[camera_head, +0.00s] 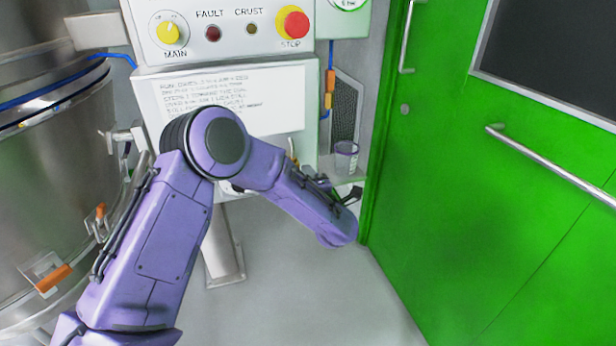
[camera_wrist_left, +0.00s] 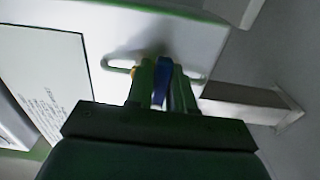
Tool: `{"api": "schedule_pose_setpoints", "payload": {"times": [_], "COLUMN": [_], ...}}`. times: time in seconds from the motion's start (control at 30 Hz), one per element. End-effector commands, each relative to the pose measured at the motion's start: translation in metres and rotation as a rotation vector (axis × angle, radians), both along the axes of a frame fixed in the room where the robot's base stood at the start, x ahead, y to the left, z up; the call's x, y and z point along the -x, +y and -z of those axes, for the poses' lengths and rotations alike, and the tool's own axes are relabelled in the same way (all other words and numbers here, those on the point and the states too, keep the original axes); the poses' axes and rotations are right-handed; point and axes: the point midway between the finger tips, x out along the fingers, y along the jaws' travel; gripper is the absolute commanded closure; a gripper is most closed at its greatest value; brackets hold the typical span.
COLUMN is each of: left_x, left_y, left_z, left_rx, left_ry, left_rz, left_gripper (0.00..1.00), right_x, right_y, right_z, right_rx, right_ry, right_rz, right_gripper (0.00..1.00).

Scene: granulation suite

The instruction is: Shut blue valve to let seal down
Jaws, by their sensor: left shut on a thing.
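The blue valve handle (camera_wrist_left: 162,82) shows in the left wrist view as a narrow blue piece in front of a slotted white panel. My left gripper (camera_wrist_left: 164,72) has its two dark fingers on either side of the handle and is shut on it. A small orange-yellow part shows just beside the fingers. In the head view my purple left arm reaches across the lower part of the control panel, and its forearm hides the handle; the fingers cannot be made out clearly there. My right gripper is in neither view.
The white control box (camera_head: 225,30) carries a yellow knob, lamps and a red stop button (camera_head: 293,24). A printed sign (camera_head: 235,98) is below it. A steel vessel (camera_head: 45,190) stands left, a green door (camera_head: 480,200) right. A clear cup (camera_head: 346,157) stands on a small shelf.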

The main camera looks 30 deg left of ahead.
Motion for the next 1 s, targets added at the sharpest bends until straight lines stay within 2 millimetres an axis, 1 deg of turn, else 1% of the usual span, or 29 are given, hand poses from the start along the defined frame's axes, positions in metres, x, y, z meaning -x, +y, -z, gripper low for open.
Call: {"api": "schedule_pose_setpoints", "payload": {"times": [0.13,0.17,0.2,0.47,0.57,0.67,0.8,0.9,1.0], "left_x": [0.001,0.001,0.001,0.000,0.004,0.016,0.039,0.053,0.063], "left_y": [0.000,0.000,0.000,0.000,-0.006,-0.020,-0.046,-0.063,-0.074], "left_z": [0.002,0.002,0.002,0.001,0.000,0.000,0.000,0.001,0.001], "left_rx": [-0.001,-0.001,-0.001,0.000,0.000,-0.001,-0.002,-0.002,-0.001], "left_ry": [0.006,0.006,0.006,0.003,0.003,0.004,0.005,0.005,0.004], "left_rz": [0.001,0.001,0.001,0.001,0.003,0.006,0.006,0.006,0.004], "left_gripper": [1.00,0.71,0.58,0.57,0.57,0.57,0.57,0.57,0.57], "right_x": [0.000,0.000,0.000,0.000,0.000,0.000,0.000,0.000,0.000], "right_y": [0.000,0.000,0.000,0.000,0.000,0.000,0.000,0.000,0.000], "right_z": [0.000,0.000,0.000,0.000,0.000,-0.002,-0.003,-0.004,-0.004], "right_rx": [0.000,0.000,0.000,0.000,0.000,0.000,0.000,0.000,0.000], "right_ry": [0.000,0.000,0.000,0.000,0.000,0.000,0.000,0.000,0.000], "right_rz": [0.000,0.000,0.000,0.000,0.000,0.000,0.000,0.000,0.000], "right_gripper": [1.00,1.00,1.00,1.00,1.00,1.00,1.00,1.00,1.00]}}
